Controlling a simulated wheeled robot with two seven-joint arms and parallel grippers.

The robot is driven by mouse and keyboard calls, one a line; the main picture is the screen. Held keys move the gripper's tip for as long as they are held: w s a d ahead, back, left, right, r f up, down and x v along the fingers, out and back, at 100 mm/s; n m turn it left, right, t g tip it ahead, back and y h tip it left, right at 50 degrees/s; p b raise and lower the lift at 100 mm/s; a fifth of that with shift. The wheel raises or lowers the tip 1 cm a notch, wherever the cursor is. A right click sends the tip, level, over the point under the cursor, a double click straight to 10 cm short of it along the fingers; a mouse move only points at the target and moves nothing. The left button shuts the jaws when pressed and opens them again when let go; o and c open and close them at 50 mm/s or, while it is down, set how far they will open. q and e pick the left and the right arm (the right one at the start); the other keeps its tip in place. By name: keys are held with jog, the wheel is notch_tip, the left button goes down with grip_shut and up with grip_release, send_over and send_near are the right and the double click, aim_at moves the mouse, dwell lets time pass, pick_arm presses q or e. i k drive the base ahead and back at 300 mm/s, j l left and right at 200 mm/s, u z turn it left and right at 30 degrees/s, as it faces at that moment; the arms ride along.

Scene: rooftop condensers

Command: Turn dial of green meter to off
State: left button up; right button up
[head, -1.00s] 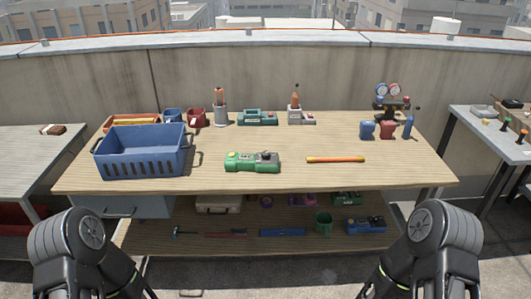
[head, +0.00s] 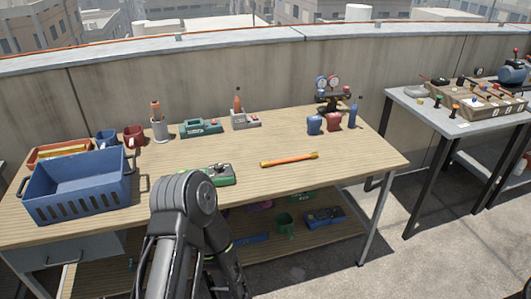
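A green meter (head: 222,175) lies near the front edge of the wooden workbench (head: 350,160). Its right part shows, with a dark patch on top. One of my arms covers its left part, and I cannot read the dial's setting. A second, darker green device (head: 200,128) with a handle-like top sits at the back of the bench. My arm link rises at the lower middle of the head view. Neither of my grippers shows in this view, so what they do is hidden.
A blue crate (head: 80,190) stands at the left. An orange-yellow rod (head: 290,159) lies right of the green meter. A gauge set (head: 330,92) and small coloured containers stand at the back right. A grey side table (head: 455,120) stands farther right. The bench's right front is clear.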

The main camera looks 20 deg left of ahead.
aim_at(218, 167)
jog(key=i+j+z, duration=0.1)
jog(key=j+z, duration=0.2)
jog(key=j, duration=0.5)
jog(key=j+z, duration=0.25)
jog(key=j, duration=0.55)
